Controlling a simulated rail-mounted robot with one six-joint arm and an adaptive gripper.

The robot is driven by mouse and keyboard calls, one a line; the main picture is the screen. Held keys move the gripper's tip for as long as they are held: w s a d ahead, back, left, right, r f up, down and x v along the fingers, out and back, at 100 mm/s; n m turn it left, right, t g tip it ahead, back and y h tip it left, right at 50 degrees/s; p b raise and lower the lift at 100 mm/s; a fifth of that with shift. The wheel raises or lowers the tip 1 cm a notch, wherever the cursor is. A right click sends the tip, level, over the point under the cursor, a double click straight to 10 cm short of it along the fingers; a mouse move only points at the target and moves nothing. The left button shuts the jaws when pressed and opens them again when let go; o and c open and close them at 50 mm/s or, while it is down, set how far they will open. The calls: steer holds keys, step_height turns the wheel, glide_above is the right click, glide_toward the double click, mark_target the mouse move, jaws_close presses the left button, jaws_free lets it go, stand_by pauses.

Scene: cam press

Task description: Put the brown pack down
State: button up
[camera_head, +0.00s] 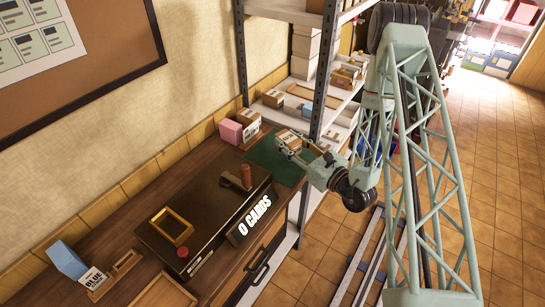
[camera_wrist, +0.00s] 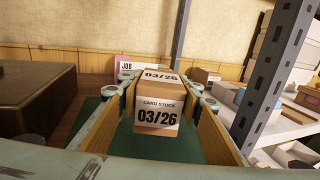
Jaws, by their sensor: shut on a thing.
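The brown pack (camera_head: 289,137) is a small box with white labels; in the wrist view its label reads "CARD STOCK 03/26" (camera_wrist: 158,116). My gripper (camera_head: 294,146) is shut on it, with one wood-faced finger on each side, as the wrist view (camera_wrist: 160,105) also shows. The pack looks upright over the green mat (camera_head: 265,155) at the far end of the bench. The mat also shows below the fingers in the wrist view (camera_wrist: 93,118). The pack's underside is hidden, so I cannot tell whether it touches the mat.
A pink box (camera_head: 230,132) and another brown box (camera_head: 248,117) stand by the wall beyond the mat. The dark press (camera_head: 205,205), marked "0 CARDS", is on the near side. A grey shelf post (camera_head: 319,75) rises close by on the right. Bare mat lies left of the pack.

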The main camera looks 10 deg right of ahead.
steer(key=shift+a, duration=0.2)
steer(key=shift+s+d, duration=0.1)
steer(key=shift+s, duration=0.05)
stand_by(0.3)
steer(key=shift+s+d+b, duration=0.25)
steer(key=shift+s+b, duration=0.2)
steer(key=shift+b, duration=0.15)
steer(key=s+d+r+n+g+y+b, duration=0.1)
steer(key=s+y+b, duration=0.1)
steer(key=s, duration=0.4)
steer(key=s+d+r+n+g+y+b, duration=0.1)
steer(key=s+n+g+y+b, duration=0.1)
steer(key=s+b, duration=0.3)
steer(key=shift+s+d, duration=0.35)
steer(key=shift+s, duration=0.65)
steer(key=shift+r, duration=0.1)
steer(key=b, duration=0.1)
glide_above(282, 155)
steer(key=shift+w+d+f, duration=0.15)
steer(key=shift+w+f, duration=0.05)
steer(key=shift+f, duration=0.55)
steer(key=shift+f, duration=0.1)
steer(key=shift+f+b, duration=0.7)
steer(key=shift+f, duration=0.95)
